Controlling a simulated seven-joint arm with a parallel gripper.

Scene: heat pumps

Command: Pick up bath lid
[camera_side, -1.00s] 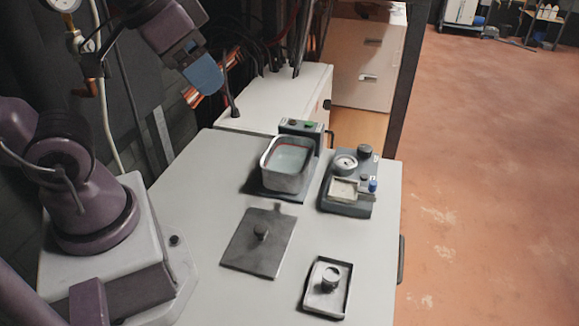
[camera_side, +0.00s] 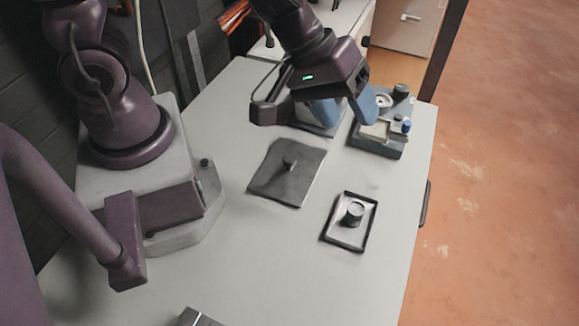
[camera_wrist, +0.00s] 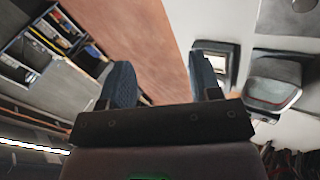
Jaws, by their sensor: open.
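The bath lid (camera_side: 287,173) is a dark grey square plate with a round knob on top. It lies flat on the white table in the side view. A dark plate with a knob, which looks like the lid (camera_wrist: 282,18), shows at the top right of the wrist view. My gripper (camera_side: 348,118) has blue fingers, is open and empty, and hangs beyond the lid and to its right, above the bath area. Its fingers (camera_wrist: 163,78) stand wide apart in the wrist view. The bath (camera_wrist: 272,94) is mostly hidden behind my gripper in the side view.
A device with a blue knob (camera_side: 382,132) stands right of my gripper. A small tray with a round metal piece (camera_side: 350,222) lies right of the lid. A metal block (camera_side: 196,317) shows at the bottom edge. The table between is clear.

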